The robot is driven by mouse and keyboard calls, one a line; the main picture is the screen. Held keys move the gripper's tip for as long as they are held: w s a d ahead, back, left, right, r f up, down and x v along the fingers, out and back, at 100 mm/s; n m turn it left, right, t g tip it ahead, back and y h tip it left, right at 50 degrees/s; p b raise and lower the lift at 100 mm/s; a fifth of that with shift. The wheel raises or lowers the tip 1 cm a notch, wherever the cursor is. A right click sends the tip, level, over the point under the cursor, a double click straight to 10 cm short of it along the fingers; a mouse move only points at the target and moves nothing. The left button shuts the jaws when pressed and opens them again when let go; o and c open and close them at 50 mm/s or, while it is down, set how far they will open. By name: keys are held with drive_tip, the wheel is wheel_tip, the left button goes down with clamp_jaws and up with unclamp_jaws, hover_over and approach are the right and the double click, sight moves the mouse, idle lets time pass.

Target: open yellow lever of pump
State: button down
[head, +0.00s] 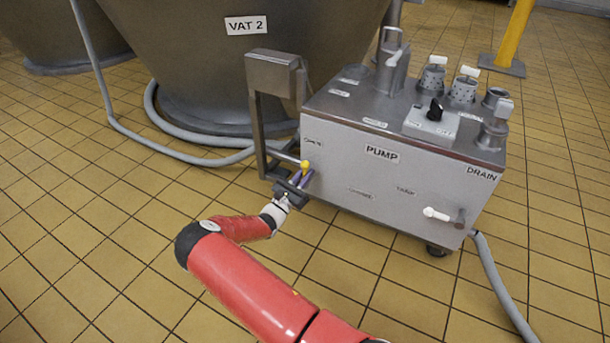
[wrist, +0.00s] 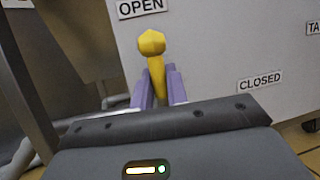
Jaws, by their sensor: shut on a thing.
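The pump (head: 380,150) is a grey metal box labelled PUMP on its front. Its yellow lever (head: 305,165) is at the left end of the front face. In the wrist view the yellow lever (wrist: 152,50) stands upright, with its round knob above my fingers. My gripper (head: 300,180) is shut on the lever, with one purple finger on each side of the shaft; the gripper (wrist: 160,88) also shows in the wrist view. The knob is just below the OPEN label (wrist: 142,7). The CLOSED label (wrist: 260,81) is lower right. The lever's lower end is hidden by my gripper.
VAT 2 (head: 230,60) stands behind the pump. A grey metal post with a box (head: 272,75) is left of the pump. A white-handled drain lever (head: 436,214) is at the front right. Grey hoses (head: 205,158) run on the left. The tiled floor in front is clear.

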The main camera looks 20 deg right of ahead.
drive_tip(key=c, duration=1.4)
unclamp_jaws()
drive_tip(key=v, duration=0.8)
drive_tip(key=shift+p, duration=0.3)
drive_tip(key=shift+d, duration=0.1)
